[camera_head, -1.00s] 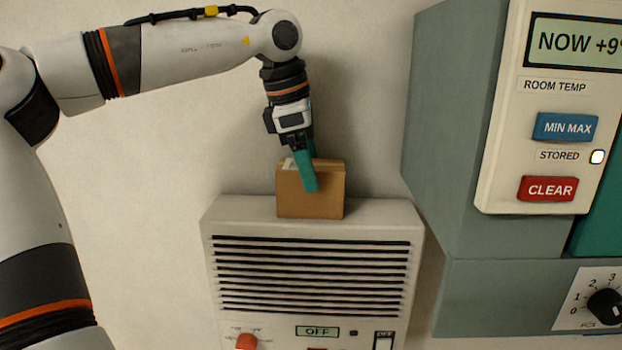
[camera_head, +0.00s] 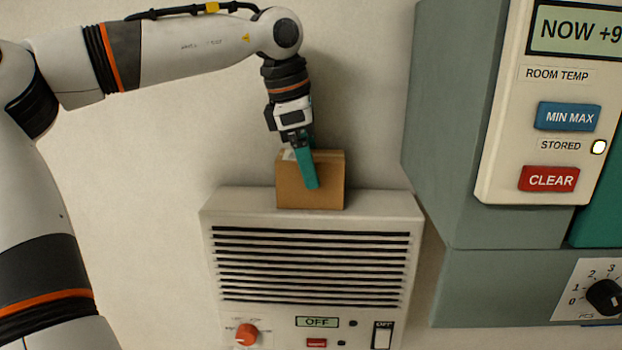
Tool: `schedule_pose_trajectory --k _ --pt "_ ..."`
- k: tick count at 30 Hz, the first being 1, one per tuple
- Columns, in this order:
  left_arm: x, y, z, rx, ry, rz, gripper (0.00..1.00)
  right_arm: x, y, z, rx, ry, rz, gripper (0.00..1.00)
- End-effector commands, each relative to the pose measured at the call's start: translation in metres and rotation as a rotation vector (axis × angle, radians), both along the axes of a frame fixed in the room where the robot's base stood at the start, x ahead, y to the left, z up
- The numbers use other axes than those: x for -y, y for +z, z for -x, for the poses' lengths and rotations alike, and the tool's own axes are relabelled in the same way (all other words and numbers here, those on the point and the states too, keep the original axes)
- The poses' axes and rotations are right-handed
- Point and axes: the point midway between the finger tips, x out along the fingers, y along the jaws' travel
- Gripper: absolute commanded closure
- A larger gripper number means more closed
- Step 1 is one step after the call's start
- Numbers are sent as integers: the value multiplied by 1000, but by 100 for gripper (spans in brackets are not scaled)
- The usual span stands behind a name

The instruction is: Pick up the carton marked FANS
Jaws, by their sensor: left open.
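A small brown carton (camera_head: 328,183) stands upright on top of a pale louvred wall unit. No FANS marking can be read on the side facing me; a bit of a white label shows at its top left. My left gripper (camera_head: 306,168) reaches down from above over the carton. One teal finger hangs in front of the carton's near face, and the other finger is mostly hidden behind it. The jaws are open around the carton, and I cannot tell whether they touch it. My right gripper is not in view.
The louvred unit (camera_head: 230,272) has a red knob (camera_head: 246,335) and an OFF display (camera_head: 317,322). At right, a grey-green cabinet (camera_head: 455,130) carries a room temperature panel (camera_head: 510,150) with MIN MAX and CLEAR buttons. Bare wall lies left of the carton.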

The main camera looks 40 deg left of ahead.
Motion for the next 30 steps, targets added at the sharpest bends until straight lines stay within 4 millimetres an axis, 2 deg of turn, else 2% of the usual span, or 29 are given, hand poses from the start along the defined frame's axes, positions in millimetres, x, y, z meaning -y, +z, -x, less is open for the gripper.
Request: schedule_pose_trajectory --k 2,12,20,23,24,26,30 --pt "0 0 0 0 0 0 14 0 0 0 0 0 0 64" --pt "0 0 0 0 0 0 69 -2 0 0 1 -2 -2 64" --pt "0 2 0 1 0 0 71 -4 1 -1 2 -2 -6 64" --pt "0 8 0 3 1 0 83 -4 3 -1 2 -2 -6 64" --pt "0 10 -1 4 2 1 83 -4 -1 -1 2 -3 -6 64" --pt "0 18 -1 5 4 -2 83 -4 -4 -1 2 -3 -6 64" --pt "0 46 -1 8 4 -2 83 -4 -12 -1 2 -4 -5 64"
